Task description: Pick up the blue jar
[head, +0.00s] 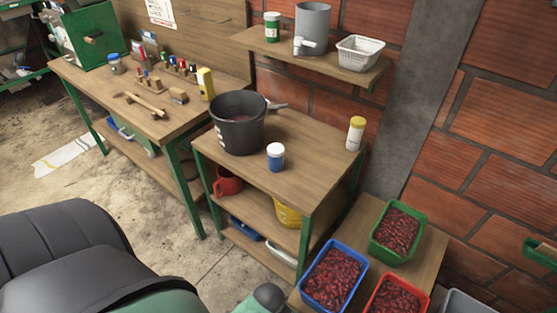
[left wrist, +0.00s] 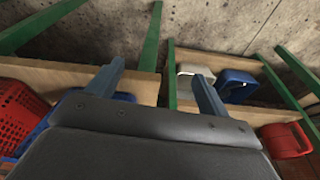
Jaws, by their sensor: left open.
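A blue jar with a white lid (head: 276,156) stands upright on the wooden top of the middle table (head: 310,150), in front of a black bucket (head: 238,122). In the left wrist view my left gripper (left wrist: 157,69) has its two fingers wide apart with nothing between them. That view looks down on lower shelves and floor, and the blue jar does not show there. The left gripper's fingers cannot be made out in the head view, so its distance from the jar cannot be told. My right gripper is in neither view.
A yellow-and-white container (head: 356,133) stands at the table's back right. A smaller blue jar (head: 116,64) is on the left workbench (head: 85,78). A wall shelf (head: 310,62) overhangs the back. Green, blue and red bins (head: 390,296) of red fruit sit lower right. The table's front right is clear.

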